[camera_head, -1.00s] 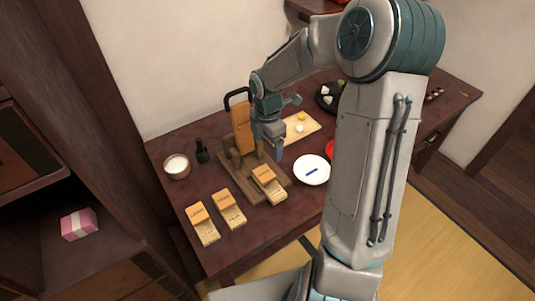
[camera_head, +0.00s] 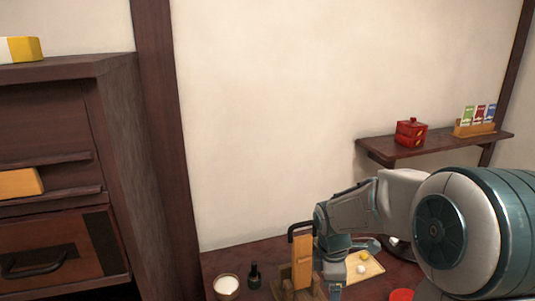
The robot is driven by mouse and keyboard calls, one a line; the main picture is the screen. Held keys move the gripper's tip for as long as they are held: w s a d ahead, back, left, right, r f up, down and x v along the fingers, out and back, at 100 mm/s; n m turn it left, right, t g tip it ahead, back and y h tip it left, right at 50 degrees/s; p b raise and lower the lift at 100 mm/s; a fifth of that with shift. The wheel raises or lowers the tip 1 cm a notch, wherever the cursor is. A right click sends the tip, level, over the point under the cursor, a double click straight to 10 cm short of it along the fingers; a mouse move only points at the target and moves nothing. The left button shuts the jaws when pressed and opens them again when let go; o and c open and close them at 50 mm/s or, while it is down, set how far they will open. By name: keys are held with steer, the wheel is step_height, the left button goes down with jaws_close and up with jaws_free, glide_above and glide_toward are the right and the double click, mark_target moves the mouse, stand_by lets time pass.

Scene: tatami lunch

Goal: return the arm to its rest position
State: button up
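My arm reaches in from the right side of the view, over the dark wooden table (camera_head: 225,257). My gripper (camera_head: 355,268) is at the lower middle, above the table. Its two fingers look spread apart, with nothing seen between them. It is close to the right of an upright wooden piece with a black handle (camera_head: 303,262), and I cannot tell whether they touch. A light board (camera_head: 376,269) with a yellow and a white piece on it lies behind the fingers.
A white-filled cup (camera_head: 227,286) and a dark bottle (camera_head: 254,276) stand left of the gripper. A wall shelf (camera_head: 435,146) holds a red box (camera_head: 410,132) and a packet rack (camera_head: 474,129). A dark cabinet (camera_head: 120,130) stands at left. A red item (camera_head: 401,295) shows at the bottom.

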steer(key=s+r+m+t, duration=0.1)
steer(key=s+r+m, duration=0.3)
steer(key=s+m, duration=0.4)
steer(key=s+a+r+m+t+y, duration=0.1)
steer(key=s+r+m, duration=0.3)
steer(key=s+m, duration=0.4)
steer(key=shift+s+a+m+t, duration=0.2)
steer(key=shift+s+m+t, duration=0.1)
steer(key=shift+s+m, duration=0.1)
